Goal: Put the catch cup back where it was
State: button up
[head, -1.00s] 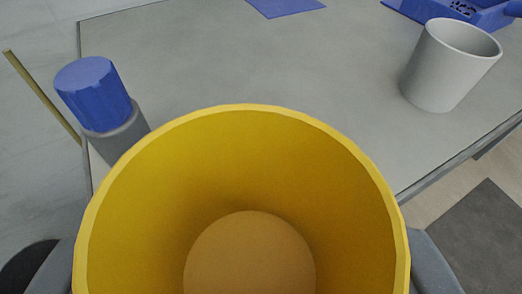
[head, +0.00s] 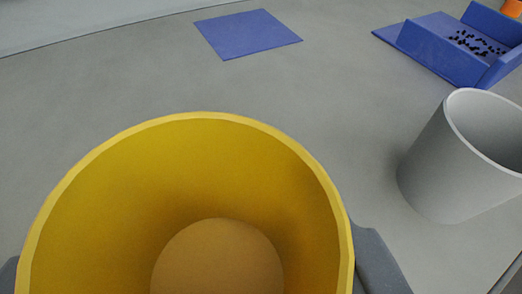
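A yellow cup (head: 200,160), which I take to be the catch cup, fills the lower left of the head view, open side towards the camera. Its inside looks empty, with a brown-orange bottom. Grey finger parts of my gripper (head: 190,280) show on either side of the cup, so it is held between them; the fingertips are hidden by the cup. A flat blue square (head: 248,33) lies on the grey table (head: 340,110) beyond the cup. I cannot tell from the frames where the cup stood before.
A grey-white cup (head: 440,170) stands close at the right. A blue tray (head: 440,48) with several small black pieces is at the upper right, with an orange thing (head: 511,8) behind it. The table between the yellow cup and the blue square is clear.

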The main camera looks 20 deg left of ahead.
aim_at(229, 217)
jog(key=shift+w+a, duration=0.15)
jog(key=shift+w, duration=0.6)
jog(key=shift+f, duration=0.15)
notch_tip(229, 217, down, 4)
jog(key=shift+r+b, duration=0.25)
jog(key=shift+b, duration=0.2)
jog(key=shift+r, duration=0.1)
jog(key=o, duration=0.8)
jog(key=shift+o, duration=0.2)
jog(key=p+v, duration=0.1)
jog(key=v, duration=1.1)
